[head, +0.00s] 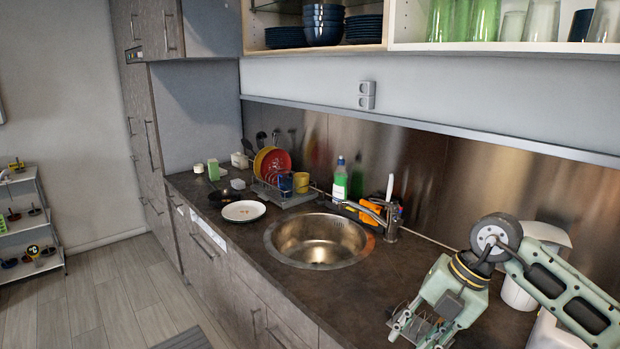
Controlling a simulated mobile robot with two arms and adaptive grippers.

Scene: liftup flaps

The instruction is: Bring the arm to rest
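My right arm comes in from the right edge, bent at the wrist. My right gripper (408,326) hangs over the front right part of the dark counter (345,292), with its fingers toward the lower left. No object shows in it, but its fingers are too small and overlapping to tell how far apart they are. My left gripper is out of view. The upper cabinet (390,22) stands open at the top, with blue bowls (324,24) and green glasses (450,20) showing. Its upper part is cut off by the frame.
A round sink (318,240) with a faucet (391,217) is left of the gripper. A white plate (243,211), a dish rack (285,190) and a green soap bottle (340,180) stand farther back. A white container (518,290) is close behind my arm. Open floor (125,305) lies at left.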

